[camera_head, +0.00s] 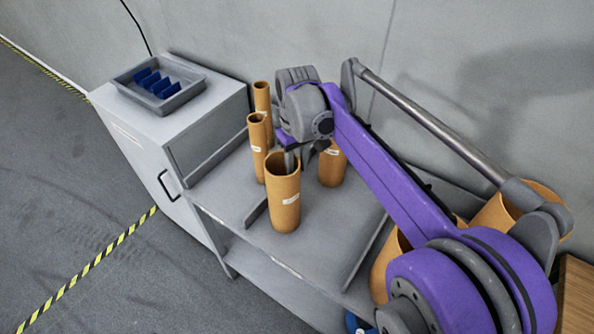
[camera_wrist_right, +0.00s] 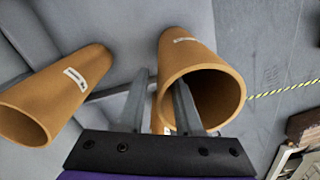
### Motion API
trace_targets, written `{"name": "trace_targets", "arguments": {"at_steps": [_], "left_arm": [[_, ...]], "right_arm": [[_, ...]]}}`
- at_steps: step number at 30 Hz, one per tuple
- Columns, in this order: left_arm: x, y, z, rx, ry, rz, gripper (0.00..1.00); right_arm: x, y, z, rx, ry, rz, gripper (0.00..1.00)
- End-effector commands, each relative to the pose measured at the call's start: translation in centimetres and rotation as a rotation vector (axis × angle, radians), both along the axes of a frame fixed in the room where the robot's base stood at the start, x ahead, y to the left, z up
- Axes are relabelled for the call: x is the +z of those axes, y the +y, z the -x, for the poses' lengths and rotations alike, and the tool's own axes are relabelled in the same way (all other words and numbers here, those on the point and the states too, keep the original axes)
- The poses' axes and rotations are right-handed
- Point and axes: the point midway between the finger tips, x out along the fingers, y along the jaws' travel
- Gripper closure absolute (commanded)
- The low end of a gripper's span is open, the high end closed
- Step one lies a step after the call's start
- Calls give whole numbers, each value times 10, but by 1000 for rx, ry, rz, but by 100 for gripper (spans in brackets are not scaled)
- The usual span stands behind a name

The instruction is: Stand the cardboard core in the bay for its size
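A tan cardboard core (camera_head: 284,200) with a white label stands upright on the grey shelf (camera_head: 325,245), between two low dividers, just right of the left one (camera_head: 256,211). My right gripper (camera_head: 298,156) reaches down at its top rim. In the right wrist view, my right gripper (camera_wrist_right: 163,85) is open across the wall of this core (camera_wrist_right: 203,55), with one finger at its mouth and the other outside. Contact with the wall cannot be told. A similar core (camera_head: 332,167) stands behind in the same bay. My left gripper is not in view.
Two thinner cores (camera_head: 257,148) stand in the bay on the left. Wider cores (camera_head: 388,262) are at the right, partly hidden by my arm. A grey cabinet (camera_head: 185,125) at left carries a tray (camera_head: 190,98) with blue pieces. A wall closes the back.

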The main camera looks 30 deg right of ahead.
Motion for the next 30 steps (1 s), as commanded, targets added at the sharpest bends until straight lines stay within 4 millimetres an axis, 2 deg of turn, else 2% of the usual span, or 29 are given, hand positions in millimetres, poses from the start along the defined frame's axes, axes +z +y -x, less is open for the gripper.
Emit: {"name": "trace_targets", "arguments": {"at_steps": [1,6,12,18,30], "left_arm": [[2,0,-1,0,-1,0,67],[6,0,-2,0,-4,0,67],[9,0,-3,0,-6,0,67],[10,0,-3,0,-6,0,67],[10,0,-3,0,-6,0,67]], "right_arm": [[13,0,0,0,-1,0,67],[51,0,0,0,-1,0,67],[81,0,0,0,0,0,67],[91,0,0,0,0,0,67],[90,0,0,0,0,0,67]]}}
